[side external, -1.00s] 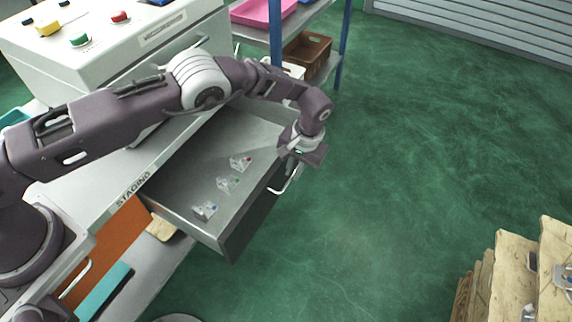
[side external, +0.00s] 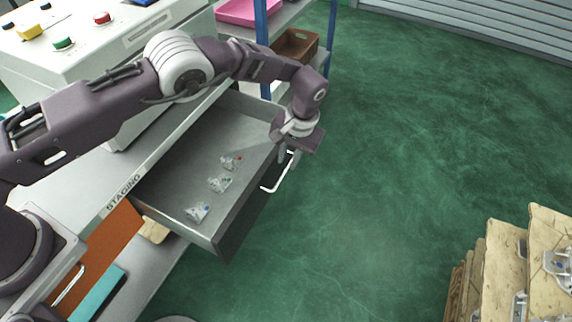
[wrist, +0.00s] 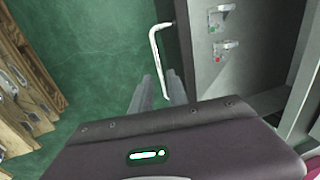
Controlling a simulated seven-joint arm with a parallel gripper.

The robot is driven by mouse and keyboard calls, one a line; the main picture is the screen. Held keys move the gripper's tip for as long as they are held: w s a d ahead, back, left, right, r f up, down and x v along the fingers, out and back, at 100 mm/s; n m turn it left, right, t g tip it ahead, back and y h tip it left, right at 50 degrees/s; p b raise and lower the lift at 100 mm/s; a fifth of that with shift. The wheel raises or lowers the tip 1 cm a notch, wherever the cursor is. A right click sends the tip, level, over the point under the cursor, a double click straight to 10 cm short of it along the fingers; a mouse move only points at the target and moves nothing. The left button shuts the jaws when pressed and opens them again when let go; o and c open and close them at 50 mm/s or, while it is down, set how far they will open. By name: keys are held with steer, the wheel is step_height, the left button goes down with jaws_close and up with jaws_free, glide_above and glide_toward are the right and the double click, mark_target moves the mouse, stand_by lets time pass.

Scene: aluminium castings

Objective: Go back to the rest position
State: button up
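My gripper (side external: 290,155) hangs above the far end of the drawer's white handle (side external: 276,181), outside the drawer front. In the wrist view my gripper (wrist: 158,90) shows two fingers apart with green floor between them, and the handle (wrist: 158,60) reaches down toward the gap. The fingers look empty. The drawer (side external: 168,190) stands open under the staging top. Three small castings lie in it in a row: one with a red mark (side external: 231,162), one with a green mark (side external: 220,184) and one with a blue mark (side external: 198,212).
A control box (side external: 110,40) with buttons stands on the staging top. A blue-posted shelf holds a pink bin (side external: 240,12) and a brown bin (side external: 297,45). Wooden crates (side external: 500,265) with castings stand at lower right. Open green floor (side external: 420,150) lies right of the drawer.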

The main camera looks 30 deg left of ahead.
steer(key=shift+d+r, duration=0.15)
steer(key=shift+r, duration=0.55)
steer(key=shift+d+r, duration=0.1)
steer(key=shift+r, duration=0.55)
steer(key=a+r+t+h, duration=0.1)
steer(key=a+r, duration=0.2)
steer(key=r, duration=0.6)
steer(key=a+r, duration=0.3)
steer(key=r, duration=0.6)
steer(key=s+a+r+n+t+h, duration=0.1)
steer(key=s+a+r, duration=0.25)
steer(key=r, duration=0.25)
steer(key=s+a+r, duration=0.2)
steer(key=s+r, duration=0.2)
steer(key=r, duration=0.2)
steer(key=s+a+r+t, duration=0.1)
steer(key=s+a+r, duration=0.15)
steer(key=s, duration=0.35)
steer(key=s+a+r+t, duration=0.1)
steer(key=s+a+r, duration=0.15)
steer(key=s, duration=0.25)
steer(key=s+a+f+m+t, duration=0.1)
steer(key=s+a+f, duration=0.1)
steer(key=s, duration=1.2)
steer(key=shift+s+a+f+t, duration=0.15)
steer(key=shift+s+f+t, duration=0.15)
steer(key=shift+s+f, duration=0.1)
